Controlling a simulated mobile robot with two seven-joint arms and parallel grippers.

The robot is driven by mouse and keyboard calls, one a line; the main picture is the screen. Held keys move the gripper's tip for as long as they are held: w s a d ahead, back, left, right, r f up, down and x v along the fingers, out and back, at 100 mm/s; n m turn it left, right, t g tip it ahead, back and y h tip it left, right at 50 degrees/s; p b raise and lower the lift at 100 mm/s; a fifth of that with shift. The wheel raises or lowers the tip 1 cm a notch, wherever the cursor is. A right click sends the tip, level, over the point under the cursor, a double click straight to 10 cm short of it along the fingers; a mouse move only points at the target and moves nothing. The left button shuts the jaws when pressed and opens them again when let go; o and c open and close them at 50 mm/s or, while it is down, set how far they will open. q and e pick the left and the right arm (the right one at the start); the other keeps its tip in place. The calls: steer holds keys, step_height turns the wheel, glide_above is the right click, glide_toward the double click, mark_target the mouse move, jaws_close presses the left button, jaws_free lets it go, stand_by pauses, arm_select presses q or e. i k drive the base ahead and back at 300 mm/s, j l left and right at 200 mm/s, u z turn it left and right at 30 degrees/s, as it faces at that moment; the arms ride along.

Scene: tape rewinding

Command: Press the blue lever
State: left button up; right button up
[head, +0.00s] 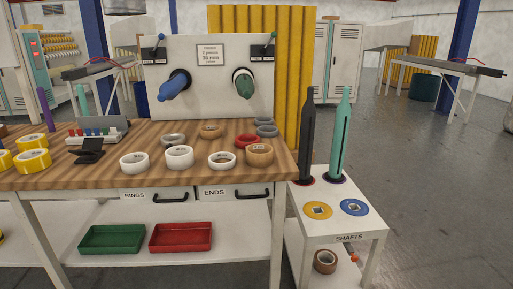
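A white upright panel (207,58) stands at the back of the wooden workbench (110,176). A small lever with a bluish knob (161,37) stands up from the dark bracket (154,52) at the panel's upper left. A similar lever with a greenish knob (273,36) is at the upper right. A blue shaft (174,85) sticks out of the panel below the left lever. A green shaft (244,85) sticks out below the right one. Both levers are too small to tell their exact position. Neither of my grippers is in view.
White rolls (179,158), grey rings, a red ring (247,141) and yellow tape rolls (33,161) lie on the bench. A white shafts stand (345,226) with two tall shafts is at the right. Open floor (440,190) lies right of the stand.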

mark_target(161, 36)
steer(key=i+l, duration=0.55)
steer(key=u, duration=1.25)
